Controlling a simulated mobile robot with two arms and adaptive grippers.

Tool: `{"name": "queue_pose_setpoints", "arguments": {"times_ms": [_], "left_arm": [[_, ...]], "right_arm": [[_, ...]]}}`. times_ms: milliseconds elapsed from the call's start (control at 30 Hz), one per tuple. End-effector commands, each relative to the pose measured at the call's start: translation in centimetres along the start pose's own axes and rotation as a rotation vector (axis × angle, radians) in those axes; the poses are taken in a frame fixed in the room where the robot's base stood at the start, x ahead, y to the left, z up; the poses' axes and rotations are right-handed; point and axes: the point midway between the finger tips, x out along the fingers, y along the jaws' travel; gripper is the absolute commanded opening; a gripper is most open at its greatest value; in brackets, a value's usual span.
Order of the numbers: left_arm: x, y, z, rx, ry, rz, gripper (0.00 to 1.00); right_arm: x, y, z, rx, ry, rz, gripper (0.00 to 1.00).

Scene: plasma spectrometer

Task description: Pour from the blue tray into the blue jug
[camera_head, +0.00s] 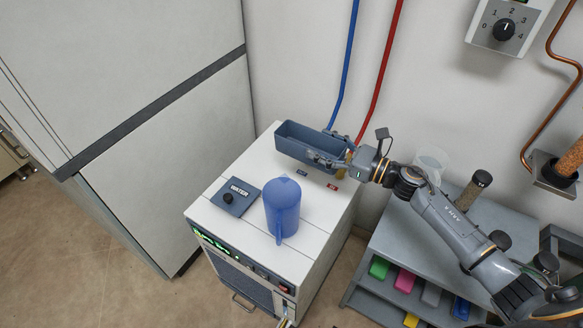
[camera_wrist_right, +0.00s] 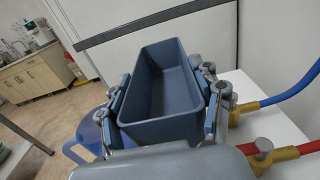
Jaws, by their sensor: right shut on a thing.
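The blue tray (camera_head: 305,145) is a long, deep grey-blue trough at the back of the white cabinet's top. My right gripper (camera_head: 335,152) is shut on the tray's right end. In the right wrist view the tray (camera_wrist_right: 168,85) lies between the fingers of my right gripper (camera_wrist_right: 165,105), and its visible inside looks empty. The blue jug (camera_head: 282,207) stands upright on the cabinet top, in front of the tray and apart from it, its handle toward the front. The jug (camera_wrist_right: 90,135) shows partly behind the left finger in the wrist view. My left gripper is not in view.
The white cabinet (camera_head: 325,215) carries a WATER plate with a black knob (camera_head: 235,196), left of the jug. Blue (camera_head: 347,60) and red (camera_head: 385,75) hoses run down the wall behind. A grey shelf unit (camera_head: 400,245) with coloured bins and a clear container (camera_head: 430,162) stand at right.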

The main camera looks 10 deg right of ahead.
Motion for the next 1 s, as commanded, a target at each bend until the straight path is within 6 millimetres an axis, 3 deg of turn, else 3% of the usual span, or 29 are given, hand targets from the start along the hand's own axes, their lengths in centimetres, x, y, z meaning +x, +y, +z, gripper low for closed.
{"name": "queue_pose_setpoints", "arguments": {"times_ms": [367, 733, 1000], "left_arm": [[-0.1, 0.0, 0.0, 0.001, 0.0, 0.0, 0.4], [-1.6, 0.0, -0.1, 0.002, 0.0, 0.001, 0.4], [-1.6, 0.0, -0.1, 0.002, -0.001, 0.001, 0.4]], "right_arm": [[0.0, 0.0, 0.2, -0.001, -0.001, 0.0, 0.27], [0.0, 0.0, 2.9, -0.001, -0.001, 0.001, 0.27], [0.0, 0.0, 3.0, -0.001, -0.001, 0.0, 0.27]]}}
